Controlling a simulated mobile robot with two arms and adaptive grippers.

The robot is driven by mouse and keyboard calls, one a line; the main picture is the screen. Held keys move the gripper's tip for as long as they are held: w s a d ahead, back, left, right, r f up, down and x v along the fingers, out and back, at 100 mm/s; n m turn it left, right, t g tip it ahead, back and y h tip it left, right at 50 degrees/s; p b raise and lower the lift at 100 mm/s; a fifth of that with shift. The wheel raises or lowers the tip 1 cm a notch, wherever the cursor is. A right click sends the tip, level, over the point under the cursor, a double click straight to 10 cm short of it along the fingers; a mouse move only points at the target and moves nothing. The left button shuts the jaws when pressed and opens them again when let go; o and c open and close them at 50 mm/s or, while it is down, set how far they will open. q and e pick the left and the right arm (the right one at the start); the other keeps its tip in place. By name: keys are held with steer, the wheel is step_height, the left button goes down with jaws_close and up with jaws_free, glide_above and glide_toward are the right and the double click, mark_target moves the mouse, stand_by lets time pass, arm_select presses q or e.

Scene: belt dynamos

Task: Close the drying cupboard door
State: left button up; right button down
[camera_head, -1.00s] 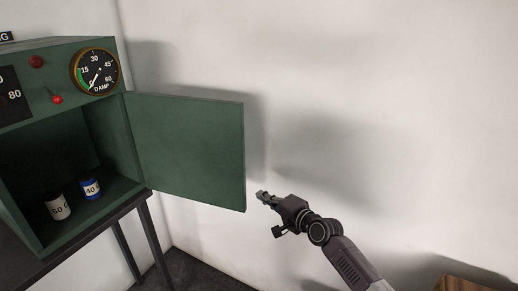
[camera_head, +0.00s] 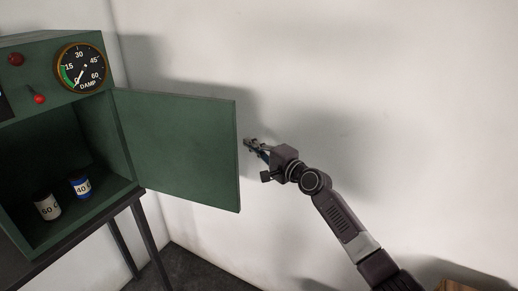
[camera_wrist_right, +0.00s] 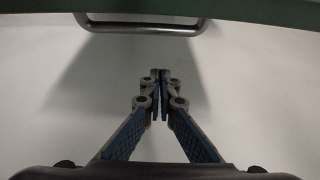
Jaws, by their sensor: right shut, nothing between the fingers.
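The green drying cupboard (camera_head: 60,112) stands at the left of the head view. Its door (camera_head: 180,150) is hinged at the cupboard's right side and stands wide open, with its inner face toward me. In the right wrist view the door's edge (camera_wrist_right: 220,12) runs along the top, with a grey bar handle (camera_wrist_right: 140,30) below it. My right gripper (camera_head: 249,143) is just right of the door's free edge, apart from it. Its fingertips (camera_wrist_right: 160,74) are together and empty, pointing toward the handle side. My left gripper is not in view.
Two small jars, one white-labelled (camera_head: 47,207) and one blue (camera_head: 80,187), stand inside the cupboard. A damp gauge (camera_head: 80,68) and a red lever (camera_head: 39,98) are on its front. The white wall (camera_head: 360,80) is close behind the door. A wooden object (camera_head: 458,286) shows at the bottom right.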

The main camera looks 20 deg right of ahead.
steer(key=a+p, duration=0.3)
steer(key=a, duration=0.1)
steer(key=shift+w+p, duration=0.2)
steer(key=shift+p, duration=0.15)
steer(key=shift+s, duration=0.1)
stand_by(0.3)
